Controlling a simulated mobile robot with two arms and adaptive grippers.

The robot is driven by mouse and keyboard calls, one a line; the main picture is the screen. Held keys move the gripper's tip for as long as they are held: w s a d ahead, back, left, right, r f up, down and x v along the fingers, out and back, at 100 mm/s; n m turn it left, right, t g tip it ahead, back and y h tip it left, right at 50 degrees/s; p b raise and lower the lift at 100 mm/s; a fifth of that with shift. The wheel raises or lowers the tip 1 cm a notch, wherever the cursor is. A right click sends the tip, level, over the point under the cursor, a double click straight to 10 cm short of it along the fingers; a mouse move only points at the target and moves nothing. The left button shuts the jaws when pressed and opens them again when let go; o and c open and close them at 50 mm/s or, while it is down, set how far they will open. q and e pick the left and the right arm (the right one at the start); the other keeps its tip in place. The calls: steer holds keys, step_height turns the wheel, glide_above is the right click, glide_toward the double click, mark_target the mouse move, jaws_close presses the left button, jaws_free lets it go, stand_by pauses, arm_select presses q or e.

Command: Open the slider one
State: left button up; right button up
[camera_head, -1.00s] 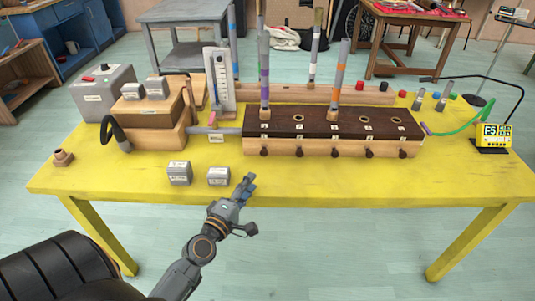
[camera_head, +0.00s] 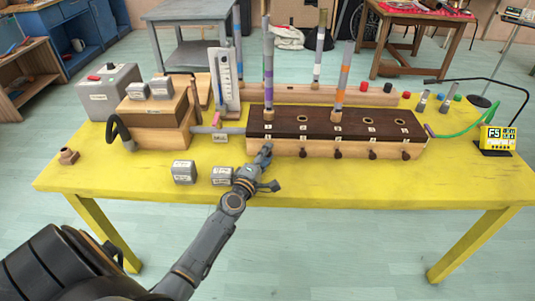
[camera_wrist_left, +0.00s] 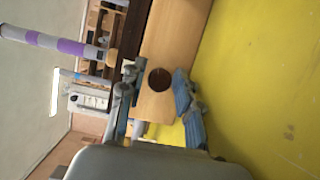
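A wooden block with a dark top (camera_head: 350,129) stands on the yellow table, with a row of dark slider knobs along its front. The leftmost knob, slider one, is hidden behind my left gripper (camera_head: 265,153) in the head view. In the left wrist view a round dark knob (camera_wrist_left: 159,79) shows on the pale wood front, between the open blue-grey fingers of my left gripper (camera_wrist_left: 156,72). A gap shows between the knob and the right-hand finger; contact with the other finger I cannot tell. My right gripper is out of view.
Striped tubes (camera_head: 268,70) stand upright in the block. Two small grey boxes (camera_head: 184,172) sit at the front, one close beside my left arm. A wooden bellows-like box (camera_head: 160,125) stands to the left. The yellow table (camera_head: 350,182) is clear in front of the block.

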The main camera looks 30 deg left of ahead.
arm_select(q)
steer(key=shift+w+a, duration=0.1)
steer(key=shift+w, duration=0.3)
jaws_close()
steer(key=shift+s+d+p, duration=0.2)
steer(key=shift+s+d, duration=0.2)
steer(key=shift+s, duration=0.3)
steer(key=shift+s+d+p, duration=0.15)
steer(key=shift+s+d, duration=0.25)
steer(key=shift+s, duration=0.25)
jaws_free()
steer(key=s+d, duration=0.2)
steer(key=s, duration=0.9)
steer(key=shift+s, duration=0.4)
